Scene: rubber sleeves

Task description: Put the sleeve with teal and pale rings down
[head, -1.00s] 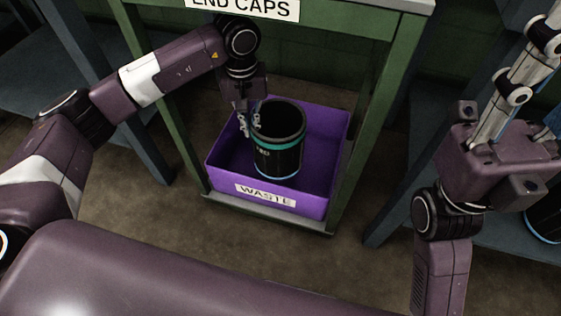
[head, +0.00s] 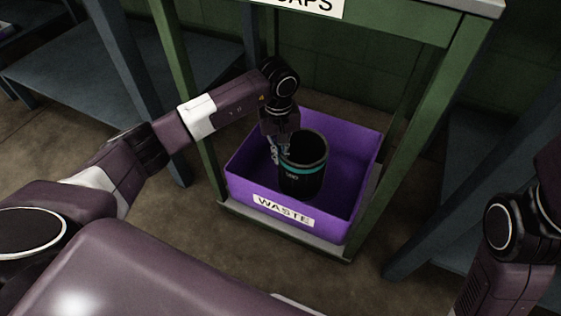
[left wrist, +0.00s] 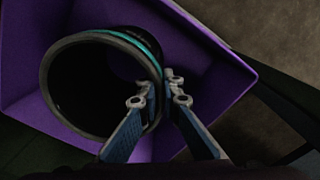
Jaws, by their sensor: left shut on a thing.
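In the left wrist view the fingers (left wrist: 166,93) pinch the rim of the open-mouthed sleeve (left wrist: 48,72), one finger inside and one outside. No pale ring shows clearly now. My right gripper is out of the picture.
The bin sits on the low shelf of a green stand (head: 424,128), whose posts and top enclose it closely. A blue-grey table (head: 70,75) is at the left. Inside the bin there is free room right of the sleeve.

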